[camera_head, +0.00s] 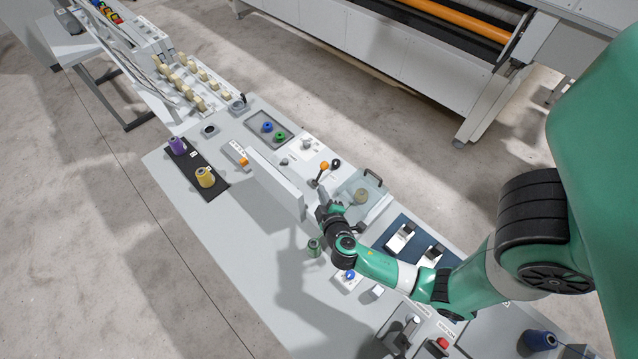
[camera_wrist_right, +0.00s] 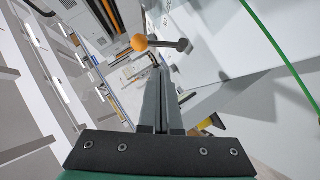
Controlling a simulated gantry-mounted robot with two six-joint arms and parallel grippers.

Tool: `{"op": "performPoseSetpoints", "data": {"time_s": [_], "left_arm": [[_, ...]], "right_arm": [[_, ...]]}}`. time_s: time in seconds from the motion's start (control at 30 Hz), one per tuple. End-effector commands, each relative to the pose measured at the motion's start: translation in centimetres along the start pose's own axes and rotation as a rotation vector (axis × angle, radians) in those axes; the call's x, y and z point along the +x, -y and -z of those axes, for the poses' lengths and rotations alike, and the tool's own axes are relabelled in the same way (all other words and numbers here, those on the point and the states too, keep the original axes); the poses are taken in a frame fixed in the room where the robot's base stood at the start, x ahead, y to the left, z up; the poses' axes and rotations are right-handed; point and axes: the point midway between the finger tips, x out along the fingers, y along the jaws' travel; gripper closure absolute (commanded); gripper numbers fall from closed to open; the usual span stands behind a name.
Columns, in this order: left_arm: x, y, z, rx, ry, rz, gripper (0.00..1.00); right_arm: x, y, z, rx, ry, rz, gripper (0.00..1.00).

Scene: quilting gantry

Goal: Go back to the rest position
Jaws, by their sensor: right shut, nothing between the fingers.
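My right arm reaches in from the right in the head view, over the long grey table (camera_head: 225,285). My right gripper (camera_head: 323,192) is shut and empty near the middle of the table. An orange-knobbed lever (camera_head: 323,166) stands just beyond its fingertips. In the wrist view the shut fingers (camera_wrist_right: 159,78) point towards the lever, whose orange ball (camera_wrist_right: 140,43) shows a little beyond the tips with no visible contact. My left gripper is not in view.
A white upright panel (camera_head: 274,183) stands left of my gripper. A clear-lidded box (camera_head: 375,196) is at its right, and a green spool (camera_head: 314,247) is close by. Purple (camera_head: 177,145) and yellow (camera_head: 205,177) cones stand on a black mat. The table's front left is clear.

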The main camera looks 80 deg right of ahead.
Motion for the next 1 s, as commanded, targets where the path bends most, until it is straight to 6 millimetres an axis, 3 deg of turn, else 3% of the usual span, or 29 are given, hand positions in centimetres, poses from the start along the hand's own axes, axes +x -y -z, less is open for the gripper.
{"op": "performPoseSetpoints", "data": {"time_s": [0.17, 0.57, 0.67, 0.77, 0.87, 1.0], "left_arm": [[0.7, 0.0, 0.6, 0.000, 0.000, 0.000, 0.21], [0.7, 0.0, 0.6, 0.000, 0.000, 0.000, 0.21], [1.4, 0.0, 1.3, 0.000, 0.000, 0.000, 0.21], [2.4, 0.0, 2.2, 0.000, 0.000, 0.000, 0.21], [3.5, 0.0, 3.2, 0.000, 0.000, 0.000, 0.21], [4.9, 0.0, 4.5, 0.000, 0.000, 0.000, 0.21]], "right_arm": [[-1.6, -0.2, 0.1, 0.001, 0.004, -0.002, 1.00], [-1.6, -0.2, 0.0, 0.002, 0.005, -0.003, 1.00], [-1.9, -1.0, 1.7, 0.012, -0.015, -0.004, 1.00], [-2.0, -2.9, 6.5, 0.062, -0.073, -0.020, 1.00], [-2.6, -6.2, 13.8, 0.165, -0.165, -0.043, 1.00], [-5.2, -11.7, 25.0, 0.384, -0.318, -0.019, 1.00]]}}
